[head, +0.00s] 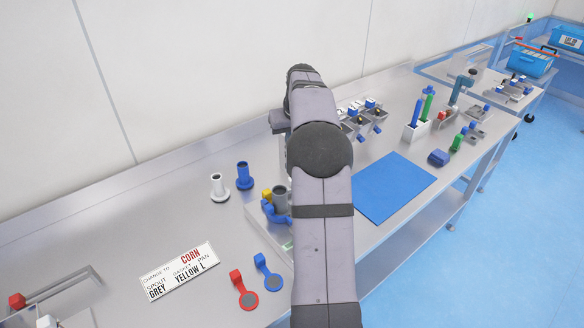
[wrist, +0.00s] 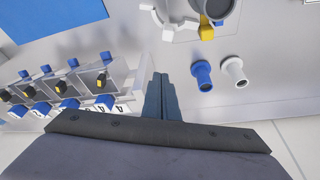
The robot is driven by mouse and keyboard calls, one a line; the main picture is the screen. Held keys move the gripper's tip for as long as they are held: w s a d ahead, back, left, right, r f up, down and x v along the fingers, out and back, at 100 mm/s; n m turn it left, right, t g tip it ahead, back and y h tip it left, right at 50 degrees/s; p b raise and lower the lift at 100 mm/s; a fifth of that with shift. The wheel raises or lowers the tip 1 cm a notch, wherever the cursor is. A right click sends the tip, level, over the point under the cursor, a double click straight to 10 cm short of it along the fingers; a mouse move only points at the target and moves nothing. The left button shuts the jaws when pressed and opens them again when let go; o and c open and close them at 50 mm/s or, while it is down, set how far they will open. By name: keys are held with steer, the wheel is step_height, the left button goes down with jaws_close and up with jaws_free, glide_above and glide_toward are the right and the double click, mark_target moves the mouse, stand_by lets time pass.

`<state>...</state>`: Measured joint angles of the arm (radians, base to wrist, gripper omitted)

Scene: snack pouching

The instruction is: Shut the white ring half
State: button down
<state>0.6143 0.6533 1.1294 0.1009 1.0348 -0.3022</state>
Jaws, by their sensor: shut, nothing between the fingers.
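The white ring half (wrist: 178,22) shows at the top of the wrist view, curving beside a grey spout (wrist: 214,7) with a yellow piece (wrist: 207,29) next to it. In the head view the grey spout (head: 280,196) stands by a blue ring half (head: 275,213) and the yellow piece (head: 267,193); my arm covers the right side, and I cannot make out the white half there. My gripper (wrist: 161,78) is shut and empty, apart from the ring in the wrist picture. My arm hides the fingers in the head view.
A blue spout (head: 244,176) and a white spout (head: 219,187) stand left of the ring. Red (head: 243,290) and blue (head: 267,272) flat pieces and a sign (head: 180,272) lie in front. Small boxes with blue clips (wrist: 100,80) line the wall side. A blue mat (head: 395,187) lies right.

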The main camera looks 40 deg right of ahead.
steer(key=a+p+x, duration=0.1)
steer(key=p+x, duration=0.2)
steer(key=x, duration=0.5)
steer(key=shift+s+a+f+p, duration=0.15)
steer(key=shift+s+p, duration=0.6)
steer(key=shift+s, duration=1.1)
